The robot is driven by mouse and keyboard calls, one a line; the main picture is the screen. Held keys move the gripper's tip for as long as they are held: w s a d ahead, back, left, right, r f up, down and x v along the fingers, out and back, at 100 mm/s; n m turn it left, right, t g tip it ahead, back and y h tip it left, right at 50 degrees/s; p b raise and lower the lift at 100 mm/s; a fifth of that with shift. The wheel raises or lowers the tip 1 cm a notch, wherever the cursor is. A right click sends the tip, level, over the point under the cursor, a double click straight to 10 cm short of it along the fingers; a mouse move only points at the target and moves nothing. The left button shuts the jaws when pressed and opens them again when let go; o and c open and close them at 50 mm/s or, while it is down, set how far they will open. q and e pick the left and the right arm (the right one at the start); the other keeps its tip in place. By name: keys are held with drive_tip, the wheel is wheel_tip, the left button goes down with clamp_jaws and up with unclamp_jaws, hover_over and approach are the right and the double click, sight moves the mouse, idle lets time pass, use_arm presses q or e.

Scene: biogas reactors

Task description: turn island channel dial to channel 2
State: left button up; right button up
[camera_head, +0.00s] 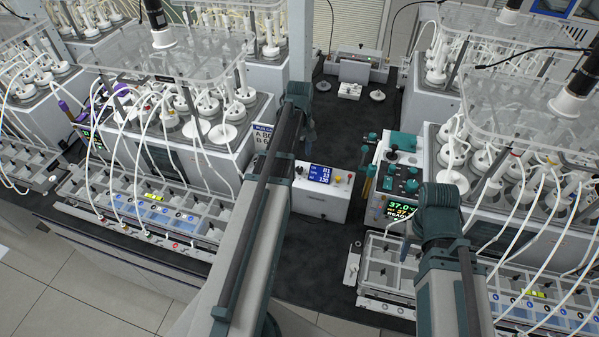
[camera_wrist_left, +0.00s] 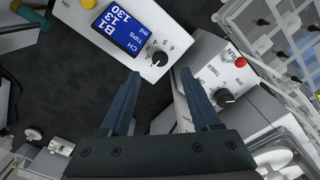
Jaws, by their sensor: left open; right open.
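The channel dial (camera_wrist_left: 160,58), a small black knob marked CH with numbers 6, 5 and 4 beside it, is on a white box (camera_wrist_left: 185,17) with a blue screen in the left wrist view. Where its pointer aims is not clear. The box (camera_head: 322,203) stands mid-table in the head view. My left gripper (camera_wrist_left: 158,82) is open and empty. In the left wrist view the dial appears just beyond the gap between its fingertips, with no contact visible.
A second white box (camera_wrist_left: 208,62) with a TIMER knob (camera_wrist_left: 224,97) and red RUN button (camera_wrist_left: 240,62) is close beside the dial's box. A device (camera_head: 399,207) with teal knobs stands to the right in the head view. Reactors with tubing flank the dark table (camera_head: 308,255).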

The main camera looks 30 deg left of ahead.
sight(299, 168)
use_arm(q)
wheel_tip(299, 168, down, 7)
drive_tip(key=b, duration=0.5)
drive_tip(key=shift+r, duration=0.2)
use_arm(e)
wheel_tip(299, 168, down, 6)
drive_tip(key=shift+f, duration=0.25)
use_arm(q)
drive_tip(key=shift+r, duration=0.1)
clamp_jaws()
